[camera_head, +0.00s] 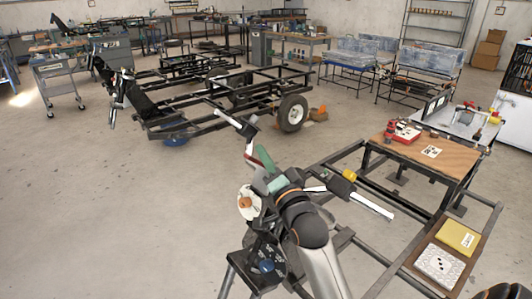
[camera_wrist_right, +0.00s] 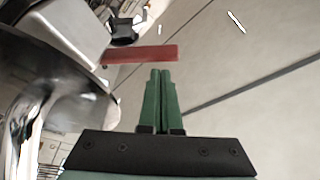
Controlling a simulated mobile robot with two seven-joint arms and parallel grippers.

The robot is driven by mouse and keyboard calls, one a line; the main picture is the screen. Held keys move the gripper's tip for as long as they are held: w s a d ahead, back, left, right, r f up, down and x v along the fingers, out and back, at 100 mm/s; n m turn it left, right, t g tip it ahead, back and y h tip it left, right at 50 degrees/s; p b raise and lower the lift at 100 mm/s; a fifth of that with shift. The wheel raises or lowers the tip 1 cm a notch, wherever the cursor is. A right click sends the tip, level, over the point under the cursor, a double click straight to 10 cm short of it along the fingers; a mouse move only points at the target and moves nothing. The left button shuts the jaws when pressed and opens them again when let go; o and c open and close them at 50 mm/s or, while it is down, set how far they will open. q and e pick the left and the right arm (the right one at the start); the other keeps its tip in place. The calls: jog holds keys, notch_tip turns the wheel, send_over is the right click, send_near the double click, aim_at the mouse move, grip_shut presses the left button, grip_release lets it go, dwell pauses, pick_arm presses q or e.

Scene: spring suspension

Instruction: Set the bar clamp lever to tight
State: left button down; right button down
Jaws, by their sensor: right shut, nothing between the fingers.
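My right gripper (camera_head: 264,157) has green fingers, and it is shut and empty near the middle of the head view. In the right wrist view its fingertips (camera_wrist_right: 160,72) are together. A red bar, seemingly the clamp lever (camera_wrist_right: 140,53), lies just beyond the fingertips, running left to a grey metal body (camera_wrist_right: 65,35). It looks close to them, but I cannot tell whether they touch. In the head view a narrow red piece (camera_head: 249,152) shows just left of the fingers, below a dark and light bar (camera_head: 235,122). My arm hides much around it. My left gripper is not in view.
A metal frame (camera_head: 345,238) lies right of my arm, with a yellow box (camera_head: 458,237) on a board at its right end. A brown-topped table (camera_head: 455,160) holds a red object (camera_head: 402,132). A wheeled chassis (camera_head: 230,95) stands behind.

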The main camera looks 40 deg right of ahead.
jog(key=shift+a+f+n, duration=0.6)
jog(key=shift+f+n, duration=0.05)
jog(key=shift+n, duration=0.15)
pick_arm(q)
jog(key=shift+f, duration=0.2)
pick_arm(e)
jog(key=shift+a+f+n+t+y, duration=0.2)
jog(key=shift+n+t+y, duration=0.1)
jog(key=shift+n, duration=0.3)
